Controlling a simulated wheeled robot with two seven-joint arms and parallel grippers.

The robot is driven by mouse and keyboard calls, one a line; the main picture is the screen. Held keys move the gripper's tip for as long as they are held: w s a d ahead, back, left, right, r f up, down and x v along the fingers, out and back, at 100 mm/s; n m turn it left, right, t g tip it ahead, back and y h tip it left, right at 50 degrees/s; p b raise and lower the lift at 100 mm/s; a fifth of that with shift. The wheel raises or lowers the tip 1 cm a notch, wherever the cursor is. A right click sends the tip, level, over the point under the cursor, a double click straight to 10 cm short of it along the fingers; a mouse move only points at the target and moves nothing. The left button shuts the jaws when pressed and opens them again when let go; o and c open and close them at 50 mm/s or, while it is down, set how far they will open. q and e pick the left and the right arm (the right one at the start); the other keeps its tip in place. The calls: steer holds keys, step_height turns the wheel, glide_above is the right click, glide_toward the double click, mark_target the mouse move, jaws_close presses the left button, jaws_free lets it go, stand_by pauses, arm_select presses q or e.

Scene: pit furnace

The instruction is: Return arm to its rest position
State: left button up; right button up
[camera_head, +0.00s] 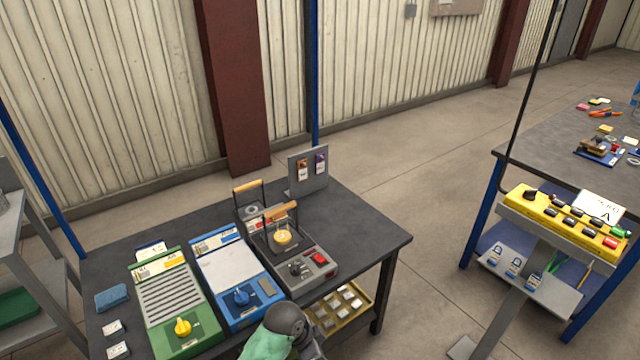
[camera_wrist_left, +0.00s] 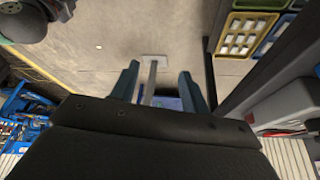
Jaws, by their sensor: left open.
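My left gripper (camera_wrist_left: 160,86) shows in the left wrist view with its two blue-grey fingers apart and nothing between them. Behind the gap, a grey post with a flat foot plate (camera_wrist_left: 155,57) stands on the floor. In the head view, a dark rounded joint (camera_head: 287,320) and a green part at the bottom edge seem to be my arm, in front of the workbench (camera_head: 375,225). The left fingers do not show in the head view. My right gripper is in neither view.
The bench holds a green unit (camera_head: 170,300), a blue unit (camera_head: 235,280) and a small furnace (camera_head: 290,250) with wooden handles. A yellow tray (camera_head: 340,305) is below. A yellow button box (camera_head: 565,220) stands on a post at right. Floor between is clear.

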arm_select(q)
steer(key=s+a+r+n+t+y, duration=0.1)
steer(key=s+a+r+n+y, duration=0.1)
steer(key=s+a+n, duration=0.65)
steer(key=s+a+r+n+t+y, duration=0.15)
steer(key=s+a+n, duration=0.25)
steer(key=s+a, duration=0.8)
steer(key=s+d+f+g, duration=0.1)
steer(key=s+f, duration=0.1)
steer(key=f, duration=1.6)
steer(key=s+d+f+g, duration=0.1)
steer(key=s+d+f, duration=0.1)
steer(key=f, duration=1.6)
steer(key=shift+f+g, duration=0.3)
steer(key=shift+g, duration=0.05)
steer(key=shift+y, duration=0.25)
